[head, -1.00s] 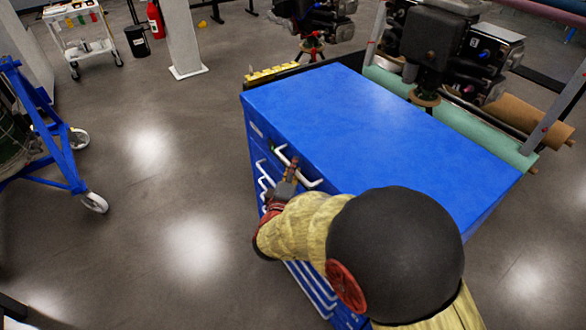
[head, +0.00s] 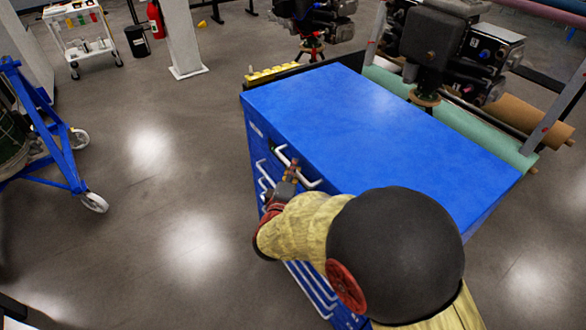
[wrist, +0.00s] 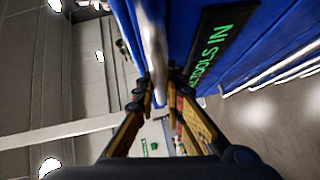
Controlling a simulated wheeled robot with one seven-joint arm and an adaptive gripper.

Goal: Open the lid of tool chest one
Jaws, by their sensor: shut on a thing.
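The blue tool chest (head: 370,125) stands in the middle of the head view. Its flat lid is down. White bar handles run down its front, and the top one (head: 312,181) is beside my gripper. In the wrist view a pale handle bar (wrist: 155,50) runs down between the two fingers, near the blue front. My gripper (head: 291,170) is at the front of the chest, shut on this handle; it also shows in the wrist view (wrist: 160,92). My arm hides the lower front and near corner of the chest.
A dark label with green letters (wrist: 208,50) is on the chest front. Engines on stands (head: 445,50) and green and brown rolls (head: 455,115) stand behind the chest. A blue wheeled frame (head: 50,130) is at the left. The floor between is clear.

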